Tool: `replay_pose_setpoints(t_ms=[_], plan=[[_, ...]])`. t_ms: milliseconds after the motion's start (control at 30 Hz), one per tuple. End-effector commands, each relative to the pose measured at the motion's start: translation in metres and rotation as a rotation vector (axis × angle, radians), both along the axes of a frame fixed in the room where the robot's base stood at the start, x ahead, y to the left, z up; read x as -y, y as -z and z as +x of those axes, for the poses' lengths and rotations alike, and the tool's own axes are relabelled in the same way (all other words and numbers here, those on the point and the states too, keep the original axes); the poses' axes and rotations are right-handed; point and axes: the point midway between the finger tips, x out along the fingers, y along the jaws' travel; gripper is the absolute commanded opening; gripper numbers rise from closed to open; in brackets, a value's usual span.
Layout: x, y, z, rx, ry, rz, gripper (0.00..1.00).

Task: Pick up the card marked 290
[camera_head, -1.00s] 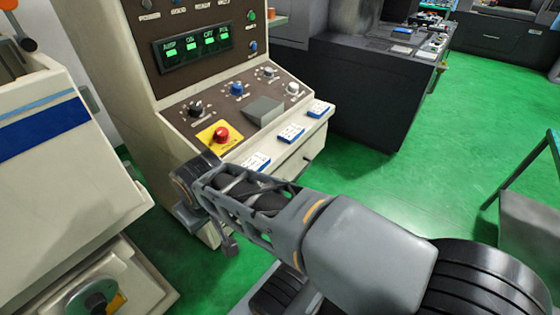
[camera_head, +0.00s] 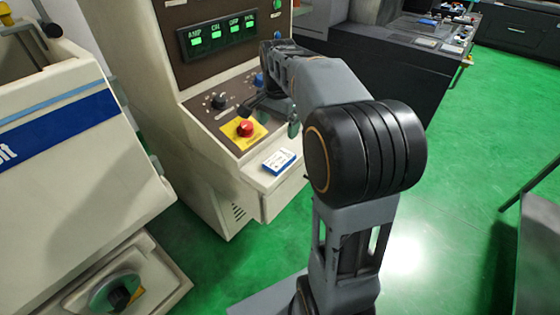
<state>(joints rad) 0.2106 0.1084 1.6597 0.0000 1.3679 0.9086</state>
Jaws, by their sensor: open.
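A blue-and-white card (camera_head: 279,161) lies on the front ledge of the beige control console; its marking is too small to read. It is the only card I can see on the ledge now, because my arm covers the ledge farther right. My gripper (camera_head: 270,113) is open in front of the console's sloping panel, up and left of my elbow. It is above the card in the picture and apart from it. Its fingers are partly hidden against the dark knobs.
The console (camera_head: 190,85) has a red stop button (camera_head: 246,129) on a yellow plate just above the card. A beige machine with a blue stripe (camera_head: 60,135) stands at left. A dark bench (camera_head: 400,75) is behind my arm. Green floor (camera_head: 480,150) is open at right.

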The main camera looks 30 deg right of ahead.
Motion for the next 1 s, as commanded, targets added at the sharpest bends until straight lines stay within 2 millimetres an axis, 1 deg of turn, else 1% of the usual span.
replay_pose_setpoints(t_ms=[200,400,500,667,1000], plan=[[0.003,0.038,0.002,-0.011,0.027,0.003,0.94],[0.003,0.067,0.002,-0.010,0.025,0.002,0.94],[0.003,0.075,0.003,-0.008,0.024,0.002,0.94],[0.003,0.082,0.002,-0.007,0.024,0.001,0.94],[0.006,0.123,0.003,-0.008,0.024,0.002,0.94]])
